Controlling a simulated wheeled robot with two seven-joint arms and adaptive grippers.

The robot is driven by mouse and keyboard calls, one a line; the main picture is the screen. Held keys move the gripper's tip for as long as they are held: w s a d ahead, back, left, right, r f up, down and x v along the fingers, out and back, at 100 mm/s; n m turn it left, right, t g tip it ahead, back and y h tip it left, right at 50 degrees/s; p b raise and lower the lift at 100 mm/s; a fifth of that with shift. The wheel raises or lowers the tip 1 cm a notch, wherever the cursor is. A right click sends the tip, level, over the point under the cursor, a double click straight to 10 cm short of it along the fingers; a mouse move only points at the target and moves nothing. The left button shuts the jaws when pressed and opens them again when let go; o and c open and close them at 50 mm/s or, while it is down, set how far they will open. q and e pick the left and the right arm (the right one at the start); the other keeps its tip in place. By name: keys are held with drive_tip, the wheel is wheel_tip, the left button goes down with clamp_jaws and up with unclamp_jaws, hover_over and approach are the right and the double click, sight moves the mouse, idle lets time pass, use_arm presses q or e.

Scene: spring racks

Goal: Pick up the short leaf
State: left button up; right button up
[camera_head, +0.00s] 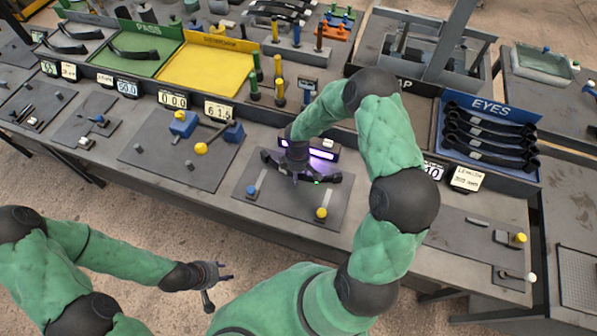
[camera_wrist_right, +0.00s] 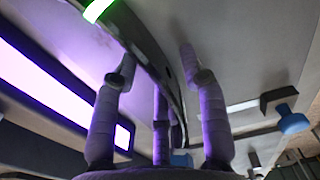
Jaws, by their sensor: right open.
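A dark, slightly curved leaf (camera_head: 327,178) lies on the grey plate of the middle station. It runs beneath my right gripper (camera_head: 303,173), which points down over its middle and hides part of it. In the right wrist view the leaf (camera_wrist_right: 146,58) has a bright green band and passes between the spread fingers of the right gripper (camera_wrist_right: 160,100). The fingers are open; I cannot tell if any touches the leaf. My left gripper (camera_head: 218,279) hangs over the floor in front of the bench, fingers apart and empty.
A glowing purple light bar (camera_head: 322,154) stands just behind the leaf. A blue-topped post (camera_head: 251,190) and a yellow knob (camera_head: 321,213) are on the same plate. Several dark leaves (camera_head: 490,135) sit in the EYES bin at right. A yellow tray (camera_head: 207,70) lies at back left.

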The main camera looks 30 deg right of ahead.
clamp_jaws()
drive_tip(key=shift+w, duration=0.1)
drive_tip(key=shift+r, duration=0.15)
drive_tip(key=shift+d+r, duration=0.1)
drive_tip(key=shift+r, duration=0.15)
wheel_tip(320, 180, up, 2)
drive_tip(key=shift+w+r, duration=0.1)
drive_tip(key=shift+r, duration=0.05)
drive_tip(key=s+a+r, duration=0.7)
drive_tip(key=a+r, duration=0.3)
drive_tip(key=a, duration=0.2)
